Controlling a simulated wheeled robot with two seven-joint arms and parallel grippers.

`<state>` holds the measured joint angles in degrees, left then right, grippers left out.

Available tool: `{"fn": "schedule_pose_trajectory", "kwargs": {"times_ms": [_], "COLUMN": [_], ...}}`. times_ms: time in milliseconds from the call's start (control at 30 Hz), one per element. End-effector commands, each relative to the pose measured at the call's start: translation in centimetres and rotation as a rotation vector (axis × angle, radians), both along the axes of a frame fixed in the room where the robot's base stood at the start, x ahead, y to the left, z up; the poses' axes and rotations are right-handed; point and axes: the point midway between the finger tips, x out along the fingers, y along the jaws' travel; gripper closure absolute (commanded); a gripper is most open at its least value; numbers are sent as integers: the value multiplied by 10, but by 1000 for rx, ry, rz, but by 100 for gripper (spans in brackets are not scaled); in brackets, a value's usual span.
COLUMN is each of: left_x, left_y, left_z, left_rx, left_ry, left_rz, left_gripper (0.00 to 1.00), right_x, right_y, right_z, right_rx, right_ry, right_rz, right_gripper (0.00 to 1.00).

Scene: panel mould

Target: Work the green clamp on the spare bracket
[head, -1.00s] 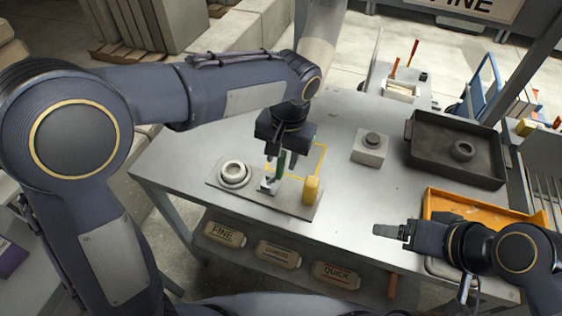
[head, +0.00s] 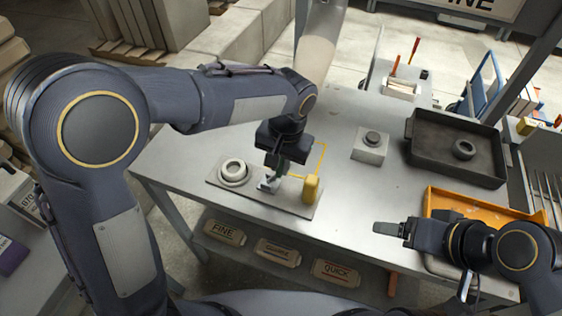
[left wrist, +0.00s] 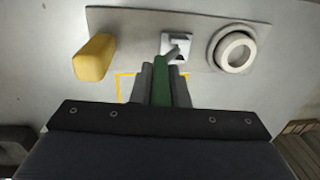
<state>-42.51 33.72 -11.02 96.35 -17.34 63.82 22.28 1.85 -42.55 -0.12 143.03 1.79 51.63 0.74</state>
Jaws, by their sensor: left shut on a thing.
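The green clamp handle (left wrist: 161,82) lies between the two fingers of my left gripper in the left wrist view, and the fingers are closed on it. In the head view my left gripper (head: 276,165) points down just above the clamp's pale metal base (head: 268,184) and hides most of the handle. The base also shows in the left wrist view (left wrist: 178,46). It sits on a flat grey plate (head: 285,204), which I take for the bracket. My right gripper (head: 390,229) is over the table's right front; its finger gap is not clear.
A pale ring (head: 233,170) and a yellow block (head: 310,188) stand on the plate, either side of the clamp. A grey box with a dark knob (head: 370,148), a dark tray (head: 425,170) and an orange tray (head: 460,205) are to the right. The middle tabletop is clear.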

Motion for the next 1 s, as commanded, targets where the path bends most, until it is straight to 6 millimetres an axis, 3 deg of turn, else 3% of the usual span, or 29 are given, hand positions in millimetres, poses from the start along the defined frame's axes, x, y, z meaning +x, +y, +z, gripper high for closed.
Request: {"fn": "schedule_pose_trajectory", "kwargs": {"times_ms": [367, 1000], "left_x": [2, 17], "left_y": [5, 45], "left_z": [2, 4], "left_rx": [-42, -448], "left_ry": [14, 156], "left_rz": [4, 7], "left_gripper": [100, 100], "right_x": [0, 0], "right_y": [0, 0], "right_z": [0, -9], "right_rx": [0, 0], "right_ry": [0, 0], "right_rz": [0, 0], "right_gripper": [24, 24]}}
